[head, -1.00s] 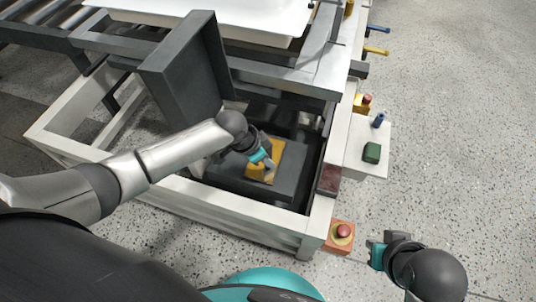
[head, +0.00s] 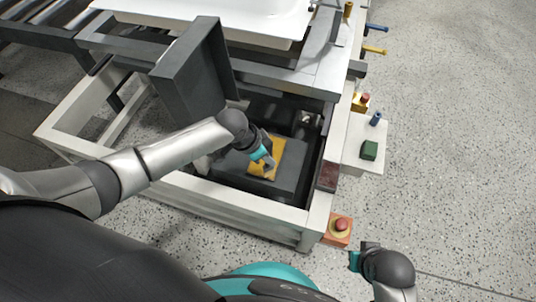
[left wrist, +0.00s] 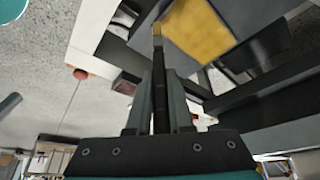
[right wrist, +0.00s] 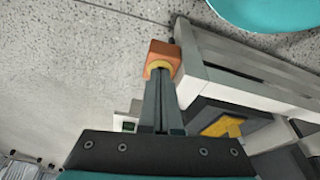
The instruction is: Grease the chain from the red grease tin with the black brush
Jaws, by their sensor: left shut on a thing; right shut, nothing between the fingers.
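My left gripper (head: 268,166) reaches into the open bay of the white frame. In the left wrist view it is shut on the black brush (left wrist: 158,70), whose tan tip (left wrist: 157,29) points away from the fingers. The tip shows beside a yellow plate (left wrist: 197,30); I cannot tell whether they touch. A dark red box (head: 329,176), which looks like the grease tin, sits on the bay's right rim. I cannot make out the chain in the dark bay. My right gripper (head: 361,252) is shut and empty, outside the frame near its front right corner.
A dark grey raised panel (head: 190,75) stands at the bay's left. Floor at right is clear.

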